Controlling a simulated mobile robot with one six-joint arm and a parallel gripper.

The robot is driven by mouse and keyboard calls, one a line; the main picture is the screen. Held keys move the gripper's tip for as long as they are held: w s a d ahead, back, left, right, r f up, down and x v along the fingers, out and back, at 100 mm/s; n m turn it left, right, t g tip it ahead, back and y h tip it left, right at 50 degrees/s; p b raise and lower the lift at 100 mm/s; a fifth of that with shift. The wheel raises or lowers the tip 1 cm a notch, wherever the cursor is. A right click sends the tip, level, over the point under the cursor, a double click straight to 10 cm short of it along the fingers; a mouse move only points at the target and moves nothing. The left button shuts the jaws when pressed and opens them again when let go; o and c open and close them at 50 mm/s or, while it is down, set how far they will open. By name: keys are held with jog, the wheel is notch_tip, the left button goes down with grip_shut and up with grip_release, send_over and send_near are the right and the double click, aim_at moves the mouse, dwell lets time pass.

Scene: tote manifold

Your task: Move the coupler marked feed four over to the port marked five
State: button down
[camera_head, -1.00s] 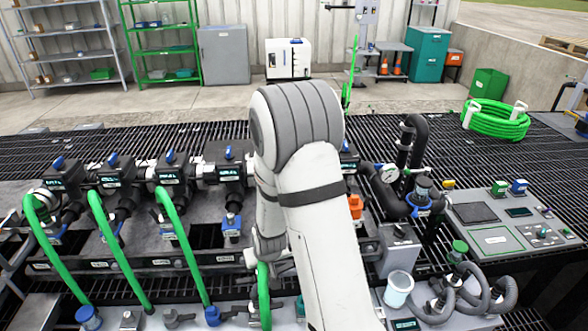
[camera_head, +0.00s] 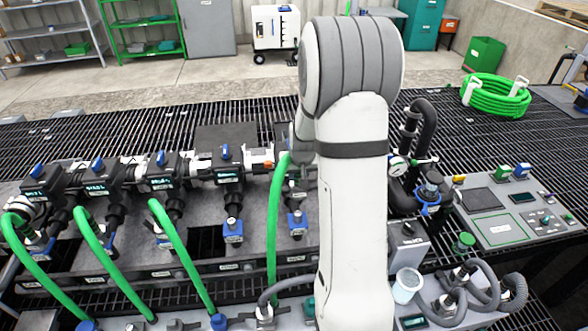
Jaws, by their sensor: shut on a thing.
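My gripper (camera_head: 297,163) is mostly hidden behind my white arm, at the right of the manifold row. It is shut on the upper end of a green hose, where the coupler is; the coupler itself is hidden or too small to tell. This green hose (camera_head: 273,225) rises from the front panel to the gripper. The manifold has a row of black valve blocks with blue handles, among them one block (camera_head: 228,174) left of the gripper. Below it hangs a blue-ended port (camera_head: 233,230), and another blue-ended port (camera_head: 297,222) stands just right of the raised hose. Their markings are unreadable.
Three other green hoses, including one (camera_head: 182,257), run from the left valve blocks to the front panel. Black pipes with a gauge (camera_head: 398,166), a control panel (camera_head: 500,215) and a white cup (camera_head: 407,284) are right of my arm. Black grating (camera_head: 150,135) lies behind.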

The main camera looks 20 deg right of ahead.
aim_at(299, 194)
jog(key=shift+f+b, duration=1.35)
jog(key=shift+f, duration=1.1)
jog(key=shift+f+b, duration=3.2)
jog(key=shift+f, duration=0.35)
jog(key=c, duration=1.1)
grip_release()
jog(key=shift+s, duration=0.1)
jog(key=v, duration=0.7)
jog(key=shift+s+r, duration=0.1)
jog(key=shift+r, duration=0.3)
